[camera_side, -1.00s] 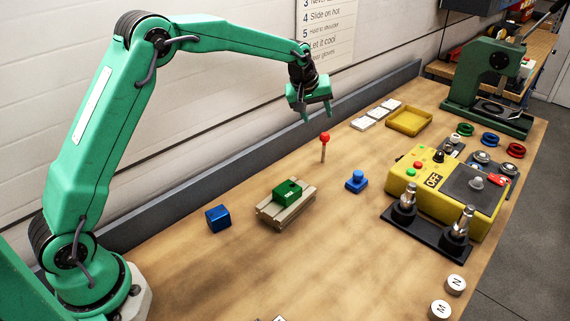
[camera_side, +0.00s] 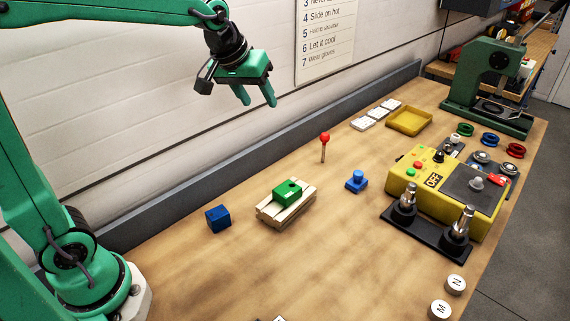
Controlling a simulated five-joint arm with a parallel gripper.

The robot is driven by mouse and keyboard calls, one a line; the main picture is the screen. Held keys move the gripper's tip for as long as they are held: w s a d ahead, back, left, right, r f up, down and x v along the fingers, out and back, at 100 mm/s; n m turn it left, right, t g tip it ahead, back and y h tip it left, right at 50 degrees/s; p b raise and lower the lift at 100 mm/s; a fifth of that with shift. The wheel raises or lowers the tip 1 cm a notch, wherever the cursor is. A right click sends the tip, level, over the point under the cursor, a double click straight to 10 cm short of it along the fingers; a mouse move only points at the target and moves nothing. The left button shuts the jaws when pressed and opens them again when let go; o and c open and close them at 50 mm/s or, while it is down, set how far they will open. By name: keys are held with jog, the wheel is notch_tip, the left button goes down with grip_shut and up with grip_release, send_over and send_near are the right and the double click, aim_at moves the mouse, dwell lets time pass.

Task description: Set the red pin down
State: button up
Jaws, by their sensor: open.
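The red pin (camera_side: 325,138) has a round red head on a thin brown shaft. It stands upright on the wooden bench, behind and to the right of the green block. My gripper (camera_side: 258,101) is open and empty, fingers pointing down. It is raised well above the bench, up and to the left of the pin, and does not touch it.
A green block (camera_side: 287,191) sits on a slatted wooden base (camera_side: 270,213). A blue cube (camera_side: 218,218) lies left and a blue knobbed piece (camera_side: 356,181) right. A yellow tray (camera_side: 409,121) and a yellow control box (camera_side: 440,194) stand further right. The front middle of the bench is clear.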

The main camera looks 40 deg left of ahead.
jog(key=s+f+m, duration=0.2)
jog(key=s, duration=0.8)
jog(key=s+f+m, duration=0.1)
jog(key=s+m, duration=0.1)
jog(key=s, duration=0.8)
jog(key=shift+f, duration=0.35)
